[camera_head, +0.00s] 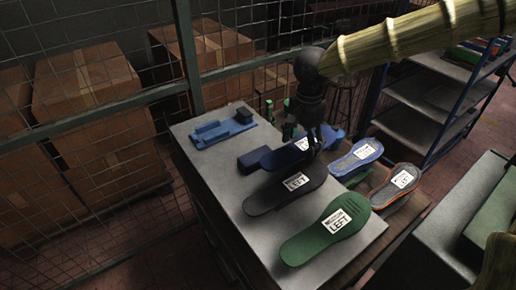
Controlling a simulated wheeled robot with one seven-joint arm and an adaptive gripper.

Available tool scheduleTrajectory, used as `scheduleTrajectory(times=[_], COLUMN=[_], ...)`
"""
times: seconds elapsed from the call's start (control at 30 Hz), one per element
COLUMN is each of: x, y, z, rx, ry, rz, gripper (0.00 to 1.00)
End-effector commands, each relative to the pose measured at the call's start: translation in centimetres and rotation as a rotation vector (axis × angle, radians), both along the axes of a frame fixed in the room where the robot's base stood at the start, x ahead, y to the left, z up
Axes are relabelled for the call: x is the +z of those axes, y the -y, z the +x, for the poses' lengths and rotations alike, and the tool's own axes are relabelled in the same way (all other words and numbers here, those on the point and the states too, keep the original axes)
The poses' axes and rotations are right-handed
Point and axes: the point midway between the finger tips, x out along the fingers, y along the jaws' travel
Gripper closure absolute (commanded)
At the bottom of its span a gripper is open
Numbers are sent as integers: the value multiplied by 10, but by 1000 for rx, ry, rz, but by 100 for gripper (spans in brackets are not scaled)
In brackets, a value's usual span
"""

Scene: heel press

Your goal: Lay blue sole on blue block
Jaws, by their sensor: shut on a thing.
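My gripper (312,149) is shut on the dark blue sole (283,157), which has a white label partly covered by the gripper. The sole's left end is close to the dark blue block (251,162) on the grey table; I cannot tell whether they touch. The sole appears above the far end of a black sole (282,195) labelled LEFT. A lighter blue fixture with a dark block on it (220,131) lies at the table's far left.
A green sole (310,245) lies on the near part of the table (225,170). A lighter blue sole (349,164) and a grey sole with an orange edge (388,194) lie at the right. Wire fencing and cartons (95,95) stand left; a shelf rack (430,100) stands right.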

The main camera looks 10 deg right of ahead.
Motion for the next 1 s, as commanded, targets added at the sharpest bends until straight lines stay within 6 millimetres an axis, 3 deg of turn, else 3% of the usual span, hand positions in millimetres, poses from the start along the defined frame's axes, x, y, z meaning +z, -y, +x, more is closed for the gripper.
scheduleTrajectory(times=[0.6,1.0], x=[-7,-10], y=[-84,-108], z=[38,49], rx=[1,1], ry=[0,0], rz=[-1,0], gripper=[54,54])
